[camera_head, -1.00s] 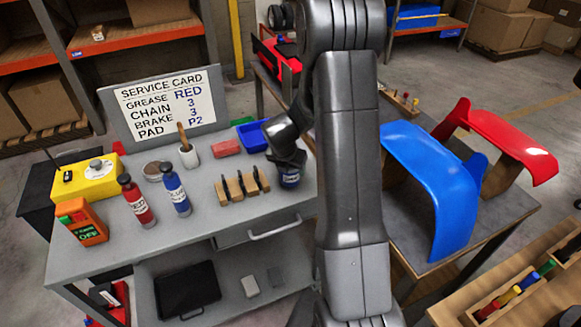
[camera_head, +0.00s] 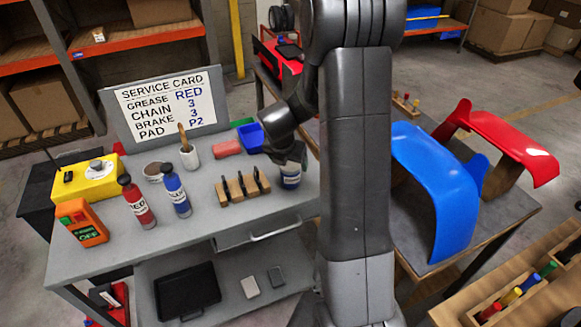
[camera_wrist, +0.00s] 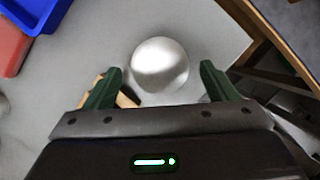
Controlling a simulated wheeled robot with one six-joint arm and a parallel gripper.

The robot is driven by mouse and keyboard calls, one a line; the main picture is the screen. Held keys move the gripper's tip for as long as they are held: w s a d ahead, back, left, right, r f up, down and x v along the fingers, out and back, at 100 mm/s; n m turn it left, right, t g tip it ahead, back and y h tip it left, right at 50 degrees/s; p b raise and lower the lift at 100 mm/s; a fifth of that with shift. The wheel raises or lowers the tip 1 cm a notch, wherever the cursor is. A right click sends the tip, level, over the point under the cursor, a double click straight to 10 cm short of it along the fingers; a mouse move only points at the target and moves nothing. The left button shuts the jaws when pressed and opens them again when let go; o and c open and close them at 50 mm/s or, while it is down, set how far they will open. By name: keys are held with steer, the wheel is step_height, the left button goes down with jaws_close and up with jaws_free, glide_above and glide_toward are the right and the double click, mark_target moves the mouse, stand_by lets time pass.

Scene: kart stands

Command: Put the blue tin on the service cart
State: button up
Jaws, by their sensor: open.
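The blue tin (camera_head: 290,176) stands upright near the right end of the grey top of the service cart (camera_head: 240,212). Its label is blue and white, and its round silver lid (camera_wrist: 160,64) shows in the wrist view. My gripper (camera_head: 293,153) is just behind and above the tin in the head view, partly hidden by my arm. In the wrist view my gripper (camera_wrist: 162,84) is open, with one green finger on each side of the lid and clear gaps between.
A wooden slotted block (camera_head: 243,187) stands left of the tin. A blue tray (camera_head: 250,137) and a red block (camera_head: 227,147) are behind. Red bottle (camera_head: 138,203) and blue bottle (camera_head: 176,192) stand farther left. A table with blue bodywork (camera_head: 440,185) is at right.

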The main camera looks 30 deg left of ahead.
mark_target(290, 164)
steer(key=v, duration=0.7)
steer(key=x, duration=1.1)
steer(key=shift+f, duration=0.35)
steer(key=shift+w+a+r, duration=0.1)
steer(key=shift+w, duration=0.1)
steer(key=shift+r, duration=1.25)
